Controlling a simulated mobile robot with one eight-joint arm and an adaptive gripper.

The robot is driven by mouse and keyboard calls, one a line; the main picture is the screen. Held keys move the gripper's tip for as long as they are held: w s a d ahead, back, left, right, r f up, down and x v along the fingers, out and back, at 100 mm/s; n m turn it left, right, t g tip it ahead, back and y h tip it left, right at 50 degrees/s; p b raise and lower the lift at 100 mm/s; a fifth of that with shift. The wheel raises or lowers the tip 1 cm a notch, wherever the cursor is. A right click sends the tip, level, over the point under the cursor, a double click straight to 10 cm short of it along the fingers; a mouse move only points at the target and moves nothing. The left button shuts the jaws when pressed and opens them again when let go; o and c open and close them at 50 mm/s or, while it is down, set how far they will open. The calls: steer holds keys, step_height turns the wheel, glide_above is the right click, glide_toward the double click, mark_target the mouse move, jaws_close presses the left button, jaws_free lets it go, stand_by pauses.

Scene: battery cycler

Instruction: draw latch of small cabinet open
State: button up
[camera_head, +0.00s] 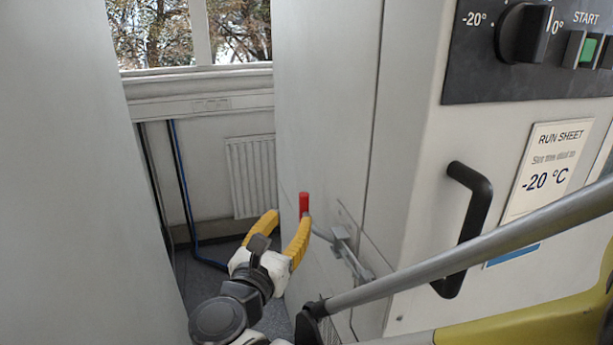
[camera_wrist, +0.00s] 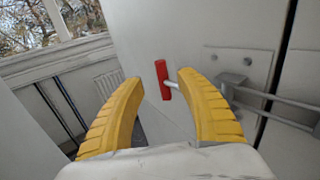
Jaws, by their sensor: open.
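The small cabinet (camera_head: 420,140) stands at the right of the head view, its pale side face turned toward my gripper. On that side is a metal latch (camera_head: 345,250) with a rod and a red grip (camera_head: 304,203). The red grip also shows in the wrist view (camera_wrist: 163,79), upright, with the metal bracket (camera_wrist: 232,80) to its right. My gripper (camera_head: 290,217) has yellow fingers spread apart and empty. In the wrist view the red grip appears between the fingertips, closer to the right finger. I cannot tell whether a finger touches it.
A pale wall or panel (camera_head: 70,180) stands close on the left, leaving a narrow gap. A radiator (camera_head: 250,170) and window (camera_head: 190,35) are at the back. The cabinet front carries a black handle (camera_head: 470,220) and a dial (camera_head: 522,33).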

mark_target(303, 200)
steer(key=b+x, duration=0.2)
steer(key=x, duration=0.8)
steer(key=shift+c, duration=0.5)
jaws_close()
